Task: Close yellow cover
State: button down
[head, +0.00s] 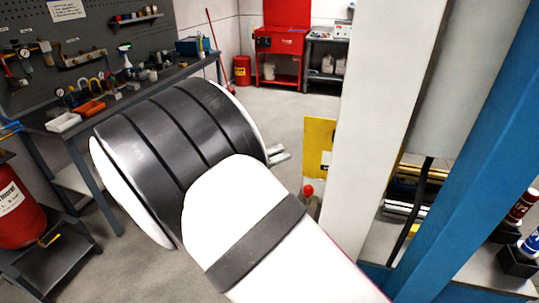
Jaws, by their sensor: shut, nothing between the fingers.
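The yellow cover (318,140) is an upright flat panel in the middle of the head view, with a pale label near its lower part. The white post hides its right side, so I cannot tell how far open it stands. My white and dark-grey arm fills the foreground. The grey tip of my gripper (279,154) shows just past the arm, left of the cover. It looks shut and empty, with a small gap in the picture between it and the cover. The rest of the gripper is hidden behind my arm.
A white post (378,120) and a blue beam (470,160) stand on the right. A red-topped object (308,191) is below the cover. A workbench (120,101) with tools and a red tank (18,205) are on the left. Open floor (290,115) lies behind.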

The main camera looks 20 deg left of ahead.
aim_at(320, 126)
jog(key=shift+w+d+r+p, duration=0.35)
jog(key=shift+w+d, duration=0.4)
jog(key=shift+w, duration=0.55)
jog(key=shift+w+d+r+p, duration=0.35)
jog(key=shift+w+d, duration=0.4)
jog(key=shift+w, duration=0.6)
jog(key=shift+w+d+r+p, duration=0.35)
jog(key=shift+w+d, duration=0.4)
jog(key=shift+w, duration=0.55)
jog(key=shift+w, duration=0.1)
